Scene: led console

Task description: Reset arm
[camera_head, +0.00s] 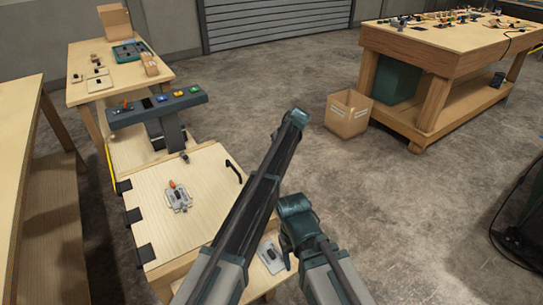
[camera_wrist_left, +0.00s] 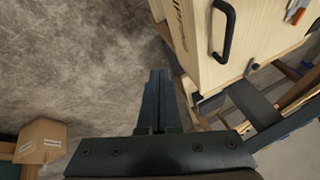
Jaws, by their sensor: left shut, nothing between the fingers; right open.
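My left gripper (camera_wrist_left: 157,102) is shut and empty in the left wrist view. Its fingers lie together over bare floor, left of a wooden panel with a black handle (camera_wrist_left: 222,32). In the head view, my left arm reaches up through the middle. My right gripper (camera_head: 285,249) is at the lower middle of the head view, open, partly hidden by its own arm and small. The wooden panel (camera_head: 205,225) in the head view carries a grey switch plate with an orange lever (camera_head: 178,196). A dark console (camera_head: 155,108) with coloured buttons stands behind it.
Another grey plate (camera_head: 271,256) lies near my right gripper. A cardboard box (camera_head: 348,114) stands on the floor beside a workbench (camera_head: 450,63) at the upper right. A table with trays (camera_head: 93,57) is at the upper left. The concrete floor on the right is mostly clear.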

